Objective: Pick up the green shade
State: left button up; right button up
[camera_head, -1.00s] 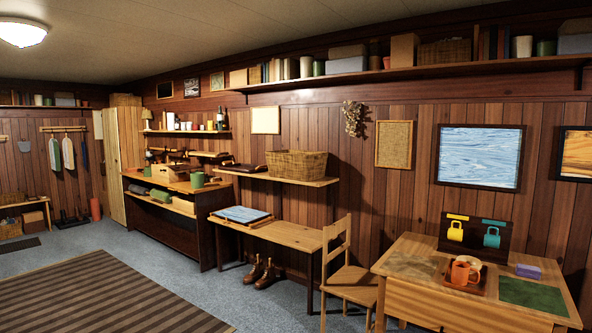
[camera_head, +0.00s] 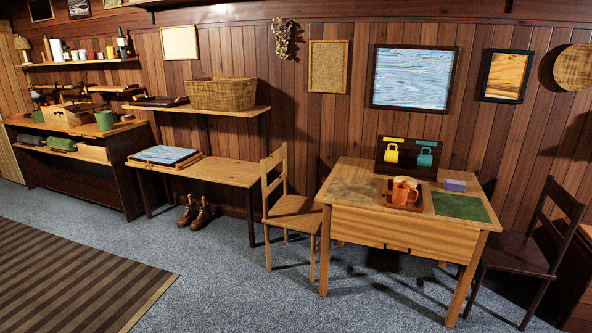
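No object in the camera_head view is clearly a green shade. Several things are green. A flat green panel (camera_head: 459,206) lies on the right part of the wooden desk (camera_head: 400,232). A green cylinder (camera_head: 105,121) stands on the workbench at the left. A green roll (camera_head: 62,143) lies on the shelf below the workbench top. Neither of my grippers is in view.
A light wooden chair (camera_head: 291,209) stands left of the desk, and a dark chair (camera_head: 525,246) stands at its right. Boots (camera_head: 197,213) sit on the carpet under a low table (camera_head: 228,174). The carpet (camera_head: 230,292) in front is clear; a striped rug (camera_head: 70,285) lies left.

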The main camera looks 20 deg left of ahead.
aim_at(38, 117)
jog(key=i+j+u, duration=0.2)
jog(key=j+u, duration=0.2)
jog(key=i+j+u, duration=0.25)
jog(key=j+u, duration=0.2)
jog(key=i+j+u, duration=0.55)
jog(key=u, duration=0.25)
jog(key=i+u, duration=0.5)
jog(key=i, duration=3.4)
jog(key=i+j, duration=0.1)
jog(key=i, duration=2.2)
jog(key=i+z, duration=0.25)
jog(key=i, duration=0.55)
